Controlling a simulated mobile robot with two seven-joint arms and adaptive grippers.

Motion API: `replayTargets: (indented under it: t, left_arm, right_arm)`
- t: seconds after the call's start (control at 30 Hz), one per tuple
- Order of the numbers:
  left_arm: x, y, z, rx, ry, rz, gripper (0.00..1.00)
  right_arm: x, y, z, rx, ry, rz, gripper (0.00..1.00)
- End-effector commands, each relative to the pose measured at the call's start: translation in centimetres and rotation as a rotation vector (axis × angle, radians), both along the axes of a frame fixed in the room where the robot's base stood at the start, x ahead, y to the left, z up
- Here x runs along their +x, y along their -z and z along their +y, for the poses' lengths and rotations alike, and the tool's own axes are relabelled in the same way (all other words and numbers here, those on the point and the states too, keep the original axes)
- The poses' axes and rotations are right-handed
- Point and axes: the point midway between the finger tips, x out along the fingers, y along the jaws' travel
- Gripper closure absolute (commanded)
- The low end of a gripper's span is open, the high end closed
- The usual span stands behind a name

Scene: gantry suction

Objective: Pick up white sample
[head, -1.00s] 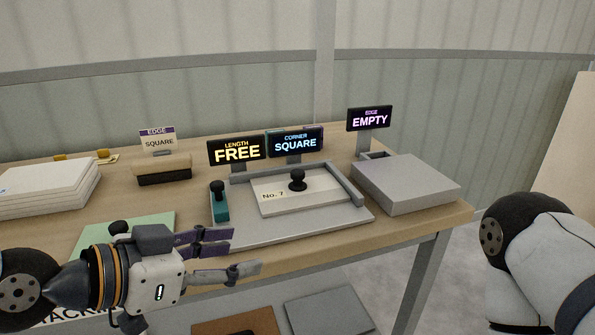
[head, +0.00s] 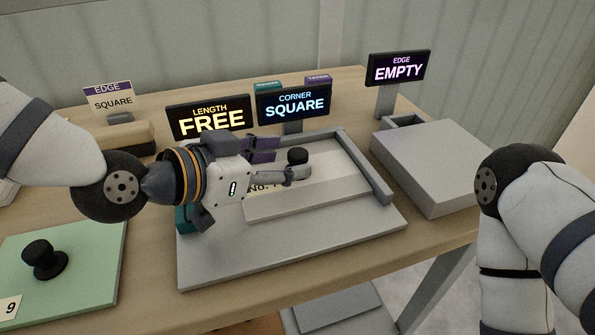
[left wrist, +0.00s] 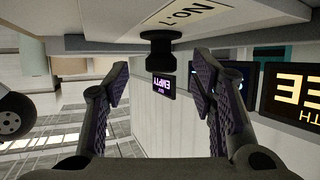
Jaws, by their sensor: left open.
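The white sample (head: 335,178) is a pale flat plate with a "No. 7" label and a black knob (head: 298,156). It lies in the grey corner fixture (head: 290,250). My left gripper (head: 284,160) is open and sideways at the knob, covering part of the label. In the left wrist view the knob (left wrist: 159,48) sits centred between the spread fingers (left wrist: 160,82), toward their tips, with no visible contact. My right arm is at the right edge; its gripper is out of view.
A green plate (head: 90,240) with a black knob lies at the front left. A grey block (head: 440,165) stands to the right. Signs reading FREE (head: 212,120), SQUARE (head: 295,103) and EMPTY (head: 398,69) stand behind. A teal block is partly hidden under my gripper.

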Motion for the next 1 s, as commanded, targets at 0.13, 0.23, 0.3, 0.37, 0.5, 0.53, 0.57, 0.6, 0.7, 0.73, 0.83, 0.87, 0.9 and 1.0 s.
replayTargets:
  t: [0.13, 0.23, 0.3, 0.37, 0.5, 0.53, 0.57, 0.6, 0.7, 0.73, 0.83, 0.87, 0.9, 1.0]
  left_arm:
    - [1.4, 1.2, -1.5, 0.001, 0.0, 0.006, 0.49]
    - [1.6, 1.2, -1.7, 0.0, 0.0, 0.003, 0.49]
    - [1.6, 1.0, -1.7, -0.001, -0.001, 0.002, 0.49]
    - [1.6, 1.0, -1.7, 0.0, 0.0, 0.001, 0.49]
    - [1.6, 1.0, -1.6, 0.0, 0.0, 0.001, 0.78]
    - [1.6, 1.0, -1.6, 0.0, 0.0, 0.001, 0.85]
    - [1.6, 1.0, -1.6, 0.0, 0.0, 0.001, 0.92]
    - [1.6, 1.0, -1.6, 0.0, 0.0, 0.001, 1.0]
    - [1.6, 0.9, -1.6, 0.0, -0.001, -0.001, 1.0]
    - [1.6, 1.0, -1.6, 0.0, -0.001, -0.001, 1.0]
    - [1.6, 1.0, -1.6, 0.0, -0.001, -0.001, 1.0]
    - [1.6, 0.9, -1.6, 0.0, -0.001, -0.001, 1.0]
    - [1.6, 0.8, -1.6, 0.0, -0.001, -0.001, 1.0]
    - [1.5, 0.0, -1.7, 0.0, -0.002, -0.006, 1.0]
  right_arm:
    - [-0.6, 0.6, 0.0, 0.0, 0.0, 0.02, 0.56]
    - [-0.6, 0.6, 0.0, 0.0, 0.0, 0.02, 0.56]
    - [-0.5, 0.5, 0.0, 0.0, 0.0, 0.018, 0.56]
    - [-0.5, 0.5, 0.0, 0.0, 0.0, 0.018, 0.56]
    - [-0.5, 0.5, 0.0, 0.0, 0.0, 0.018, 0.56]
    - [-0.5, 0.5, 0.0, 0.0, 0.0, 0.018, 0.56]
    - [-0.5, 0.5, 0.0, 0.0, 0.0, 0.018, 0.56]
    - [-0.5, 0.5, 0.0, 0.0, 0.0, 0.018, 0.56]
    - [-0.5, 0.5, 0.0, 0.0, 0.0, 0.018, 0.56]
    - [-0.5, 0.5, 0.0, 0.0, 0.0, 0.018, 0.56]
    - [-0.5, 0.5, 0.0, 0.0, 0.0, 0.018, 0.56]
    - [-0.5, 0.5, 0.0, 0.0, 0.0, 0.017, 0.56]
    - [-0.4, 0.4, 0.0, 0.0, 0.0, 0.015, 0.56]
    - [0.0, 0.0, 0.0, 0.0, 0.0, -0.001, 0.56]
